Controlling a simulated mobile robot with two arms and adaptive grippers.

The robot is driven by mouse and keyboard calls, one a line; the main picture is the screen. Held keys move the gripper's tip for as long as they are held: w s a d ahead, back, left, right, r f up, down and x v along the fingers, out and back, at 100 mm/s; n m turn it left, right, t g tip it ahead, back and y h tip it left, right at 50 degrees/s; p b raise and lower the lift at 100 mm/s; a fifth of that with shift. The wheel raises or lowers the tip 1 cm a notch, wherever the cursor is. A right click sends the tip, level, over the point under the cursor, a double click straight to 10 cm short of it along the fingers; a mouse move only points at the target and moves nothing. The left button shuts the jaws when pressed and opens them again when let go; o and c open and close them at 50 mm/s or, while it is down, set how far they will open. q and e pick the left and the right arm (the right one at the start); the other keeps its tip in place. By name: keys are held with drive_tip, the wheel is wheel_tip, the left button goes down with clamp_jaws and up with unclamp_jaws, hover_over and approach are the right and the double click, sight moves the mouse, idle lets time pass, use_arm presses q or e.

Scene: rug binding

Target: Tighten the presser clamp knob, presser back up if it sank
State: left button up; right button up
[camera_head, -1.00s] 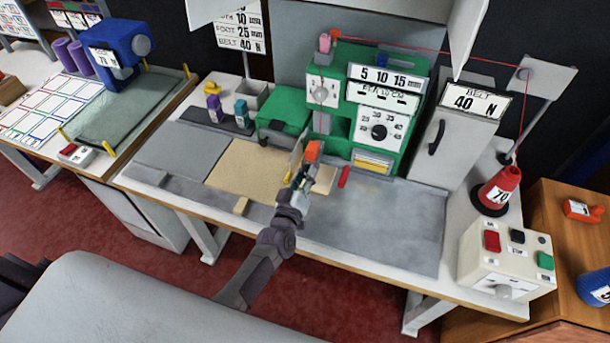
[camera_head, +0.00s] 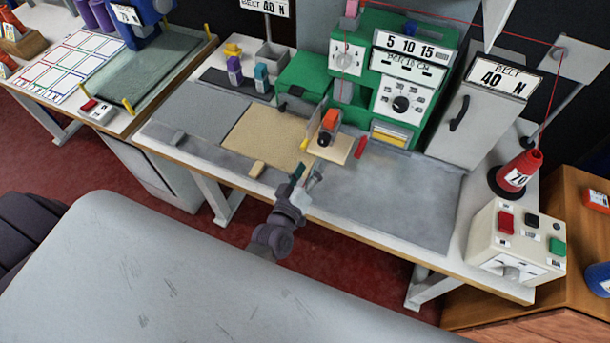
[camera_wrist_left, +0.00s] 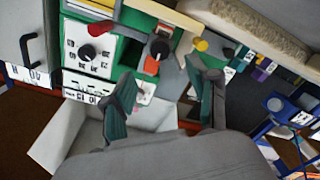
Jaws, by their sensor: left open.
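The green machine (camera_head: 395,65) stands at the back of the bench. At its front is an orange block (camera_head: 331,118) with a round black knob (camera_head: 325,140), which I take for the presser clamp knob. In the left wrist view the black knob (camera_wrist_left: 160,48) sits by the orange block (camera_wrist_left: 152,66), ahead of the fingers. My left gripper (camera_head: 306,176) is open and empty, apart from the knob, towards the bench's front edge. Its two teal fingers (camera_wrist_left: 163,95) are spread in the wrist view. I cannot tell whether the presser has sunk. My right gripper is not in view.
A red lever (camera_head: 360,147) is right of the knob and a yellow-tipped part (camera_head: 304,145) left of it. A tan mat (camera_head: 262,138) lies left. The grey bench surface (camera_head: 400,200) to the right is clear. A control box (camera_head: 515,245) stands at the right end.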

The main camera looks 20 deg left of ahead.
use_arm(q)
drive_tip(key=shift+s, duration=1.5)
